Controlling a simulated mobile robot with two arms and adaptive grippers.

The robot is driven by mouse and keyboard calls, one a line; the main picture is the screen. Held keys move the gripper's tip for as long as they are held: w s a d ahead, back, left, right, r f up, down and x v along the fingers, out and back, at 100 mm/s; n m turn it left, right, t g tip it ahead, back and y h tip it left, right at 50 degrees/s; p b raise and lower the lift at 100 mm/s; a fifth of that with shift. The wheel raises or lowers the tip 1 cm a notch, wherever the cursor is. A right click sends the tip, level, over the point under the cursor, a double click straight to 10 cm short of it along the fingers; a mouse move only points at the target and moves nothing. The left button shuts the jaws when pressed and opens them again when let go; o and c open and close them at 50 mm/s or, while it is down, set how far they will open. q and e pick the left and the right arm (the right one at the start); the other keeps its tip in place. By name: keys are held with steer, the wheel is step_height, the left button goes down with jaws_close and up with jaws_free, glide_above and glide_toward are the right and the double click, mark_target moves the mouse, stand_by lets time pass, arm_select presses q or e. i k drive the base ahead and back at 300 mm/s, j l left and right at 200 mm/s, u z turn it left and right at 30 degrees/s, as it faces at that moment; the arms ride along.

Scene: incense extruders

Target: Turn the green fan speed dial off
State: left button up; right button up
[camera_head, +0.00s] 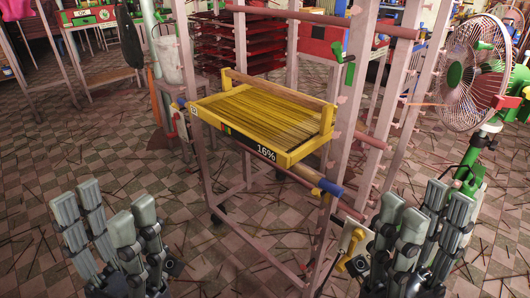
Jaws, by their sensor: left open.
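A fan with a pale wire cage and green parts (472,68) stands at the right edge. Its white and green stand (470,157) runs down behind my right gripper. I cannot make out the speed dial; it is hidden or too small to tell. My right gripper (425,205) is at the lower right, its fingers pointing up and apart with nothing between them. It appears in front of the stand's lower part. My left gripper (104,205) is at the lower left, open and empty, far from the fan.
A pink metal rack (353,90) stands in the middle and holds a yellow tray (292,160) of thin sticks marked 16%. Dark stacked trays (240,40) are behind it. The checkered floor (60,165) is littered with sticks.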

mark_target(482, 187)
steer(key=z, duration=1.45)
steer(key=i+l+u, duration=0.1)
steer(key=l, duration=0.3)
steer(key=i+l+u, duration=0.15)
steer(key=l, duration=0.25)
steer(key=i+l+u, duration=0.1)
steer(key=l, duration=0.3)
steer(key=i+l+u, duration=0.1)
steer(key=l, duration=0.3)
steer(key=i+u, duration=0.1)
steer(key=u, duration=0.35)
steer(key=i+l+u, duration=0.4)
steer(key=l, duration=0.25)
steer(key=i+l+u, duration=0.2)
steer(key=l, duration=0.15)
steer(key=l+u, duration=0.2)
steer(key=l, duration=0.15)
steer(key=i+l, duration=0.1)
steer(key=l, duration=0.2)
steer(key=i+l, duration=0.1)
steer(key=l, duration=0.2)
